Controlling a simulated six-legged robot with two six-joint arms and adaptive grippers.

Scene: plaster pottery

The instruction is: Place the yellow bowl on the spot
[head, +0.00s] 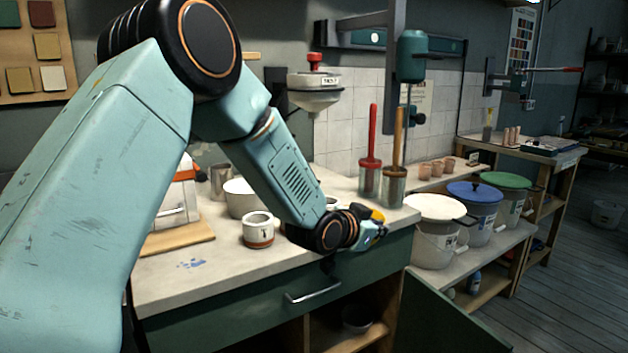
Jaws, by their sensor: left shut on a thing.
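My left arm reaches in from the left across the worktop. My left gripper (374,230) is at the front right of the worktop and is shut on the yellow bowl (377,215). Only a small yellow part of the bowl shows above the fingers; the rest is hidden. I cannot tell whether the bowl touches the worktop. A blue spot (191,263) marks the bare worktop (225,275) at the front left, well left of the gripper. My right gripper is not in view.
A wooden board (178,239) lies behind the spot. Two metal pots with red (370,178) and wooden (394,182) handles stand behind the gripper. Lidded buckets (434,230) are right.

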